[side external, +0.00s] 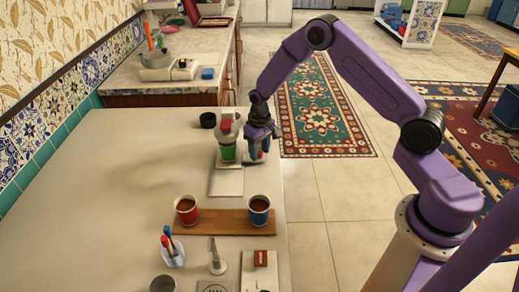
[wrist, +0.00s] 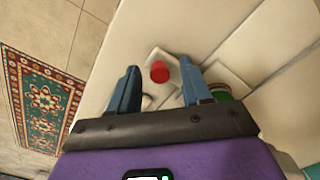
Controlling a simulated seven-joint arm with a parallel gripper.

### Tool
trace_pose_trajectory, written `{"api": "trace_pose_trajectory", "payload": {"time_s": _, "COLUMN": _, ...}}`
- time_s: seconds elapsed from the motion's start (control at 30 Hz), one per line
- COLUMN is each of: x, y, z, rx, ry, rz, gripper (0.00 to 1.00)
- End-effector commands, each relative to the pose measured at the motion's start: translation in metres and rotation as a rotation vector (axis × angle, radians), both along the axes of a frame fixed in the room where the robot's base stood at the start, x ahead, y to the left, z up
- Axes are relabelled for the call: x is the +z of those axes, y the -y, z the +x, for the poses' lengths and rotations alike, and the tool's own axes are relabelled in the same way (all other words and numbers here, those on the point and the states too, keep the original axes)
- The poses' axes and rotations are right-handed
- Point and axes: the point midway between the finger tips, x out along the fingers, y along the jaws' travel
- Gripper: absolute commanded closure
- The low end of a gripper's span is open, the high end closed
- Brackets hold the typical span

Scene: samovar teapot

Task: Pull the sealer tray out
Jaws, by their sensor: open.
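The sealer (side external: 228,124) is a small pale machine with a red part on top, standing near the counter's right edge. A green cup (side external: 228,152) sits at its front; part of the cup shows beside a finger in the wrist view (wrist: 222,92). A flat pale plate (side external: 228,184), perhaps the sealer tray or base, extends in front of the cup. My gripper (side external: 258,153) is open beside the sealer's right side, fingers down. In the wrist view, a red knob-like part (wrist: 160,72) appears between its blue fingers. Contact cannot be told, and the gripper hides part of the sealer.
Red (side external: 187,217) and blue (side external: 260,217) filled cups stand on a wooden board (side external: 222,228) in front. A pen holder (side external: 172,253) is at front left. A black round object (side external: 208,120) lies behind left. The counter's left side (side external: 110,180) is clear.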

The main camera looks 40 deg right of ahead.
Motion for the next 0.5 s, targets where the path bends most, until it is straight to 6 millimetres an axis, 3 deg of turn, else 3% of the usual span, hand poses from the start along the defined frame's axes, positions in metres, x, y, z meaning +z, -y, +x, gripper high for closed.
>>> {"api": "trace_pose_trajectory", "payload": {"time_s": 0.2, "x": 0.0000, "y": 0.0000, "z": 0.0002, "rx": 0.000, "ry": 0.001, "rz": 0.000, "gripper": 0.52}}
{"api": "trace_pose_trajectory", "payload": {"time_s": 0.33, "x": 0.0001, "y": -0.0001, "z": 0.0002, "rx": 0.000, "ry": 0.001, "rz": 0.000, "gripper": 0.94}}
{"api": "trace_pose_trajectory", "payload": {"time_s": 0.37, "x": 0.0002, "y": 0.0000, "z": 0.0002, "rx": 0.000, "ry": 0.001, "rz": 0.000, "gripper": 1.00}}
{"api": "trace_pose_trajectory", "payload": {"time_s": 0.5, "x": 0.0003, "y": -0.0003, "z": 0.0001, "rx": 0.000, "ry": 0.001, "rz": 0.000, "gripper": 1.00}}
